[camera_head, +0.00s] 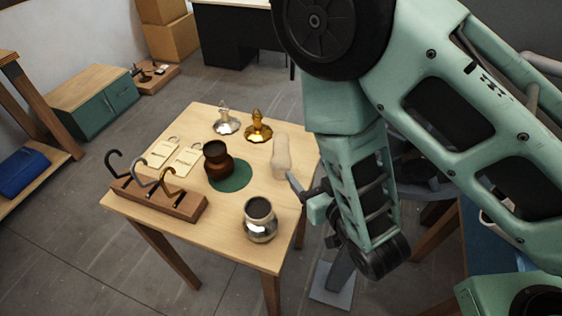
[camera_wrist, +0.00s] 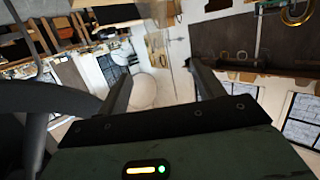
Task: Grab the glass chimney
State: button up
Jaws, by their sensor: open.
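The glass chimney (camera_head: 281,157) is a pale, see-through, bulged tube on the right side of the wooden table, in the head view. My gripper (camera_head: 303,196) is just right of and nearer than the chimney, by the table's right edge. Part of it is hidden by my arm. In the wrist view my gripper (camera_wrist: 162,85) shows two dark fingers spread wide apart. A pale round shape (camera_wrist: 142,91) shows between them; I cannot tell whether it is the chimney or background.
The wooden table (camera_head: 236,245) also bears a silver pot (camera_head: 260,222), a brown pot (camera_head: 215,162) on a green mat (camera_head: 238,177), a hook rack (camera_head: 160,198), paper tags (camera_head: 188,159), a silver base (camera_head: 226,124) and a brass base (camera_head: 257,130). The chimney's near side looks clear.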

aim_at(285, 146)
jog(key=b+x, duration=0.3)
jog(key=x, duration=0.6)
jog(key=shift+w, duration=0.2)
jog(key=p+x, duration=0.2)
jog(key=x, duration=0.3)
jog(key=shift+a+f+p, duration=0.15)
jog(key=shift+f+p, duration=0.05)
jog(key=shift+p, duration=0.2)
jog(key=shift+w+a+f, duration=0.15)
jog(key=shift+w+f, duration=0.1)
jog(key=shift+w, duration=0.1)
jog(key=c, duration=1.3)
